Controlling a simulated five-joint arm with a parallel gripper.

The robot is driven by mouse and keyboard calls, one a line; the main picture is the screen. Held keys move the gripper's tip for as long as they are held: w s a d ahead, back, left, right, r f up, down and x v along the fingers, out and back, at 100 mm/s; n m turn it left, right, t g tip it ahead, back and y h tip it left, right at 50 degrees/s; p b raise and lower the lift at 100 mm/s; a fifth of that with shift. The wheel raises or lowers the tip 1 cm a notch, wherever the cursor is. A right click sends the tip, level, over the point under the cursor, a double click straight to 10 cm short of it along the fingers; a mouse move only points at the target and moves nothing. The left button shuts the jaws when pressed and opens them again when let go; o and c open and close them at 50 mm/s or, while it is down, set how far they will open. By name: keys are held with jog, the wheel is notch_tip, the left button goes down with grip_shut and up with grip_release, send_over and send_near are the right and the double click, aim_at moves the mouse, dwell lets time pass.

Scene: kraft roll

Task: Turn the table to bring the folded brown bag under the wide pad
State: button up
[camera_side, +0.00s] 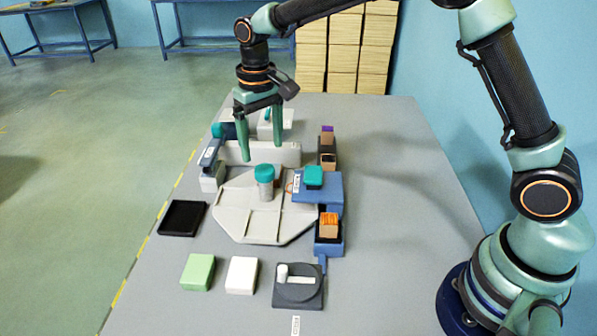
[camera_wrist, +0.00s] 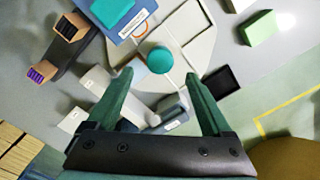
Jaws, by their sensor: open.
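The table is a pale many-sided plate (camera_side: 236,222) with raised ribs, in the middle of the bench; part of it shows in the wrist view (camera_wrist: 197,45). A teal-capped post (camera_side: 265,182) stands upright on it, and its cap is near the middle of the wrist view (camera_wrist: 160,60). A blue block with a teal top (camera_side: 313,178) overhangs the plate's right side. I cannot tell whether the wide pad is under it. I cannot make out a folded brown bag. My gripper (camera_side: 262,157) is open and empty, above and behind the post, fingers pointing down.
Brown blocks with orange (camera_side: 329,222) and purple tops stand along the right. A stapler-like device (camera_side: 211,155) and a black tray (camera_side: 182,217) are left. Green (camera_side: 198,271) and white (camera_side: 242,274) blocks and a dark dial (camera_side: 298,288) are in front. The bench's right side is clear.

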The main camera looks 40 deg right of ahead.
aim_at(264, 168)
jog(key=shift+f, duration=2.75)
grip_shut()
